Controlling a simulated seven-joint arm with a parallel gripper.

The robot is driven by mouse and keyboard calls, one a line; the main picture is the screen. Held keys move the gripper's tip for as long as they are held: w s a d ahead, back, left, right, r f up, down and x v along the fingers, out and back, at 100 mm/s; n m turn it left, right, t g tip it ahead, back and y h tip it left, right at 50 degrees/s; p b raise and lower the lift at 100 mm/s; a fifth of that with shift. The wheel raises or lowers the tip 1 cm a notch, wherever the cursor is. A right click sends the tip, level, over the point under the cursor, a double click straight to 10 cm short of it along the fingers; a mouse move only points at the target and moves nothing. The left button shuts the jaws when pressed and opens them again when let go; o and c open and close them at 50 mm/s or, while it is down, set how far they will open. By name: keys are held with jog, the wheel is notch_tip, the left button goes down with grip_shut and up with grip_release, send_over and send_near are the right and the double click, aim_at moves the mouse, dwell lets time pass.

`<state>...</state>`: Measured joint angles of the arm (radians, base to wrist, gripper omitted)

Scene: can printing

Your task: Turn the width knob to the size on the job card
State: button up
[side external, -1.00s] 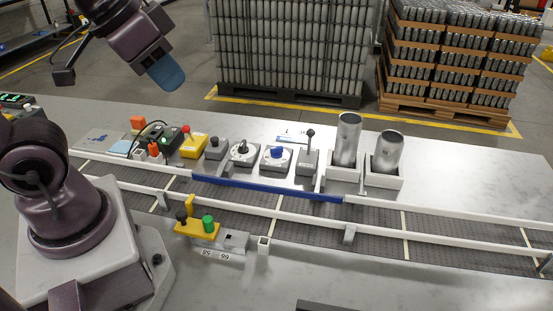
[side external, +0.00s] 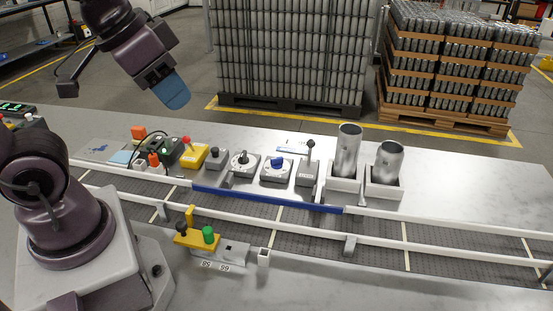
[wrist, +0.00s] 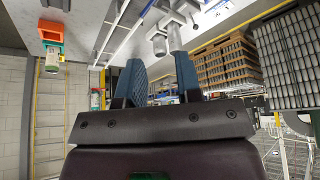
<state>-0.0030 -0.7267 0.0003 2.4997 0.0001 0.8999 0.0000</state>
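My gripper (side external: 174,95) hangs in the air above and behind the left part of the bench, well clear of the controls. In the wrist view its two blue fingers (wrist: 160,78) stand apart with nothing between them. A yellow bracket (side external: 192,239) with a green knob (side external: 208,235) and a black knob (side external: 181,230) sits at the near rail, by a plate (side external: 215,266) marked with what looks like 58 and 66. A dial with a blue knob (side external: 278,162) and one with a black knob (side external: 240,159) stand behind the conveyor. I cannot tell which is the width knob. No job card is readable.
A lever box (side external: 307,172), two metal cans (side external: 346,150) in white holders, a yellow box with a red button (side external: 194,156) and orange-tipped items (side external: 154,159) line the conveyor (side external: 380,241). Pallets of cans (side external: 440,70) stand behind. The bench's right side is clear.

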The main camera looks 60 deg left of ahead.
jog(key=w+a+f+g, duration=0.1)
jog(key=w+a+f, duration=0.1)
jog(key=w+f, duration=0.1)
jog(key=w+a+f+n+g, duration=0.1)
jog(key=w+a+f+g, duration=0.1)
jog(key=w, duration=0.3)
jog(key=w+a+f+g, duration=0.1)
jog(key=w+a+f, duration=0.1)
jog(key=w, duration=0.3)
jog(key=shift+w+a+f+n+g+h, duration=0.15)
jog(key=shift+f+n+g+h, duration=0.2)
jog(key=shift+f, duration=0.5)
jog(key=m, duration=0.5)
send_over(277, 162)
notch_tip(277, 162, down, 10)
jog(key=shift+g, duration=0.35)
jog(key=f, duration=1.2)
jog(key=shift+s+a+f, duration=0.25)
jog(key=shift+a+f, duration=0.15)
grip_shut()
